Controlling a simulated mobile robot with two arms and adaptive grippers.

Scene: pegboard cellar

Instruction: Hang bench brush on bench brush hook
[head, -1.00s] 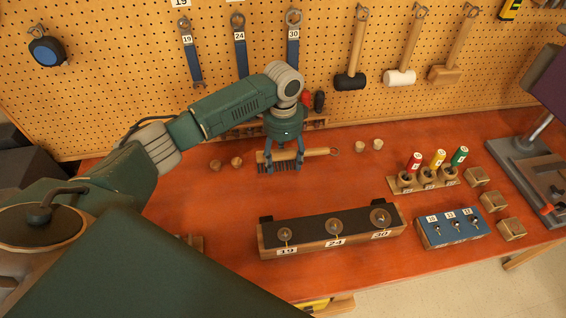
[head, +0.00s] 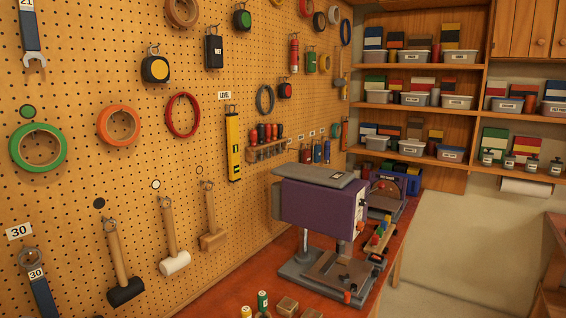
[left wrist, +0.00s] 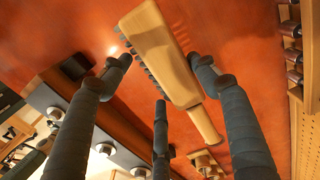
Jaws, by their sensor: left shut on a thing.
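The bench brush (left wrist: 165,52) shows in the left wrist view, with a pale wooden body, dark bristles along its left edge and a handle running to the lower right. My left gripper (left wrist: 163,64) has its dark fingers around the brush and is shut on it. The red-orange bench top lies behind the brush; how far it is above the bench I cannot tell. The head view shows neither the brush nor my grippers. I cannot make out which hook is the bench brush hook.
In the head view, the pegboard (head: 75,85) holds tapes, mallets, a yellow level (head: 233,145) and other tools. A purple machine (head: 320,210) stands on the bench. Shelves with bins (head: 417,98) are at the back right. The wrist view shows the black-topped holder (left wrist: 80,115) at left.

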